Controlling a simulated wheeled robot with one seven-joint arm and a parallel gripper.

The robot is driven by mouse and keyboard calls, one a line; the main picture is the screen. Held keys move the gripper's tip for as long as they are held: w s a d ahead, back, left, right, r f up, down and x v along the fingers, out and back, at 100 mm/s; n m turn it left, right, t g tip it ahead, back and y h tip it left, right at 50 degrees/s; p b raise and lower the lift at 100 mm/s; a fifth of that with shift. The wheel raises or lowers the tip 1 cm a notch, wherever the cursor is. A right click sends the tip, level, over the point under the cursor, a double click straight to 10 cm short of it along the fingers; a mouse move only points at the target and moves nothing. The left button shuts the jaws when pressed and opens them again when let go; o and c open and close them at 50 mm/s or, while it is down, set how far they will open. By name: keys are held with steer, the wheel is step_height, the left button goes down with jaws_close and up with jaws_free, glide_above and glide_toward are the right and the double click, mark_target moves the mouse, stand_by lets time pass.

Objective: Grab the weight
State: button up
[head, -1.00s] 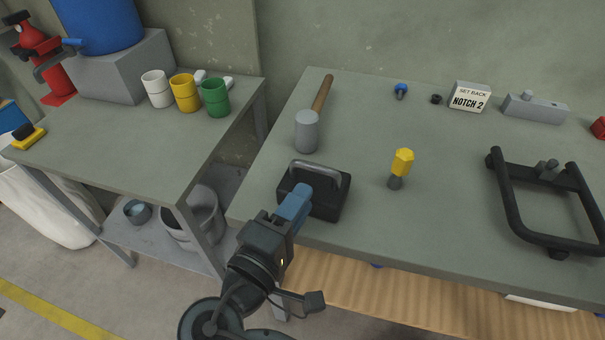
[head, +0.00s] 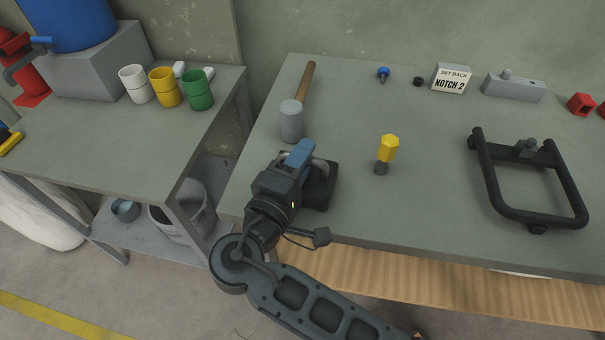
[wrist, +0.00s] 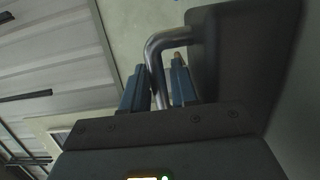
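The weight (head: 322,192) is a black block with a bent metal handle, standing near the front left of the workbench. My gripper (head: 303,153) is over it and hides much of its left side and handle. In the wrist view the weight's dark body (wrist: 245,50) is at upper right, and its shiny handle (wrist: 156,62) runs down between the two blue fingers of my gripper (wrist: 160,85). The fingers are close on either side of the handle. I cannot tell whether they press on it. The weight appears to rest on the bench.
A black tubular frame (head: 530,214) is farther right. A side table (head: 110,150) with cups stands left, across a gap.

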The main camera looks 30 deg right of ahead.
jaws_close()
stand_by(1.4)
